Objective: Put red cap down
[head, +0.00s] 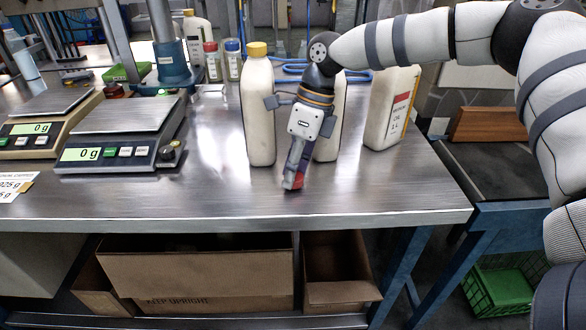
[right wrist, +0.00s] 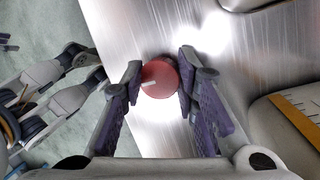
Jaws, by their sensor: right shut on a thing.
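The red cap (right wrist: 160,79) sits between the two purple-padded fingers of my right gripper (right wrist: 157,88), which is shut on it. In the head view my right gripper (head: 293,178) points down close above the steel table (head: 215,195), near its front. A bit of red (head: 289,184) shows at its fingertips. I cannot tell whether the cap touches the table. My left gripper is not in the head view. Grey-white jointed parts at the left of the right wrist view seem to be my other arm; its fingers cannot be read clearly.
A yellow-capped bottle (head: 258,115) stands just left of my right gripper. Another bottle (head: 328,145) is partly hidden behind it, and an oil bottle (head: 388,120) stands to the right. Two scales (head: 115,145) are on the left. The front of the table is clear.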

